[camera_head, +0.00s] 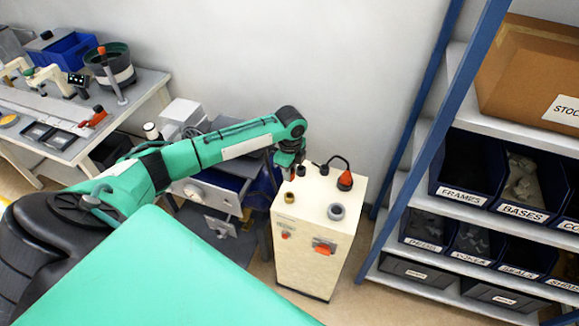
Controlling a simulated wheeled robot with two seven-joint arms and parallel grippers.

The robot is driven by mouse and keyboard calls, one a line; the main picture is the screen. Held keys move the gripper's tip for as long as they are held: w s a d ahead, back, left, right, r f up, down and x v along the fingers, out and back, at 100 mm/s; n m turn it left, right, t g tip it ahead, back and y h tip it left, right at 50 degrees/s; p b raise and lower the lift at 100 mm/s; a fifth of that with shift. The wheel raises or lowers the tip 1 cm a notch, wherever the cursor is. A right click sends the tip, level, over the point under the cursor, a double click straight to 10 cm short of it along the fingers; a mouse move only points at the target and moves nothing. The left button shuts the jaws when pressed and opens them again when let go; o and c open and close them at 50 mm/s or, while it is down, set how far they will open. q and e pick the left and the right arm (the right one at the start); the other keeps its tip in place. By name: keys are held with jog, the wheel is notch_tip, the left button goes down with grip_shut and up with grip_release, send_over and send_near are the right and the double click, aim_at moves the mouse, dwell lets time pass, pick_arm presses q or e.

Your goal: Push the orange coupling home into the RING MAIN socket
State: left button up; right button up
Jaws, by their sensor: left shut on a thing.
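My left gripper (291,161) reaches over the back left of the cream cabinet (310,225), fingers pointing down. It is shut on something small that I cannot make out. A narrow orange-red patch shows just left of the fingers, mostly hidden. An orange coupling-like piece (345,181) with a looped black hose stands at the back right of the cabinet top, apart from the gripper. A grey ring-shaped fitting (336,212), a brass fitting (289,198) and a dark fitting (325,170) are also on top. No RING MAIN label is readable. My right gripper is not in view.
A blue-framed shelf (455,80) with labelled bins stands close on the right. A workbench (70,120) with a bowl feeder (110,70) is at the left. The wall is behind the cabinet.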

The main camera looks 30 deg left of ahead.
pick_arm(q)
jog(key=shift+a+f, duration=0.15)
jog(key=shift+f, duration=0.1)
jog(key=shift+f+b, duration=0.2)
jog(key=shift+b, duration=0.15)
notch_tip(320, 180, down, 5)
jog(key=b, duration=0.5)
jog(key=shift+f, duration=0.6)
jog(key=shift+p, duration=0.4)
dwell(0.5)
jog(key=shift+f+p, duration=0.2)
jog(key=shift+p, duration=0.4)
dwell(0.4)
